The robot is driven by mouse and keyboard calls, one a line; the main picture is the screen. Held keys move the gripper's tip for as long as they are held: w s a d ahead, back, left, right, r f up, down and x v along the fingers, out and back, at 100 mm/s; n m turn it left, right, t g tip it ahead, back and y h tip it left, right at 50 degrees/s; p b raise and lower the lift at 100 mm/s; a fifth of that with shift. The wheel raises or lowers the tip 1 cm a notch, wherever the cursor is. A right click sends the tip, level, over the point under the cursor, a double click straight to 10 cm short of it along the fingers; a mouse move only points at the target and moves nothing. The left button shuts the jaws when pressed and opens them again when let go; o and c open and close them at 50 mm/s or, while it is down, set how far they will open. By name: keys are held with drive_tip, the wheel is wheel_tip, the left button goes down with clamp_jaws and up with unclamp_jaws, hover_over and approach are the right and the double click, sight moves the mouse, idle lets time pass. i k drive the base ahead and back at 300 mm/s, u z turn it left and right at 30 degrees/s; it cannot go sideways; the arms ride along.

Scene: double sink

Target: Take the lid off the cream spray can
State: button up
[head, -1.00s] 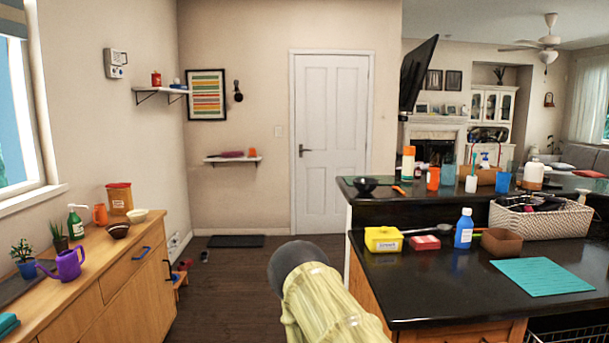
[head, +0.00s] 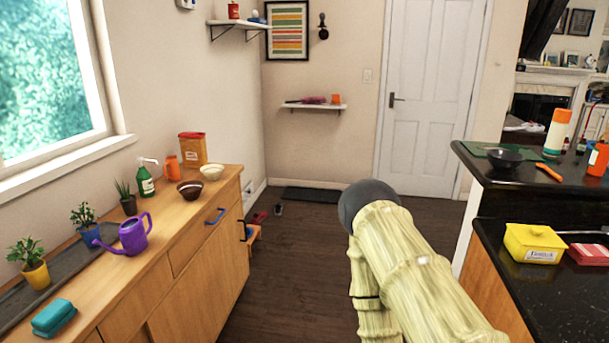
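A cream spray can (head: 554,141) with an orange lid (head: 562,116) stands upright on the raised dark counter (head: 525,189) at the right. The lid is on the can. Part of my arm rises at the lower middle of the view, well to the left of the can. My gripper is not in view, so I cannot see whether it is open or shut.
A dark bowl (head: 504,158) and an orange-handled item (head: 549,172) are near the can. A yellow box (head: 534,243) sits on the lower counter (head: 525,286). A wooden cabinet (head: 205,252) lines the left wall. Dark floor (head: 300,245) is open between them.

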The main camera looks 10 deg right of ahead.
sight(562, 115)
drive_tip(key=i, duration=3.1)
drive_tip(key=z, duration=2.65)
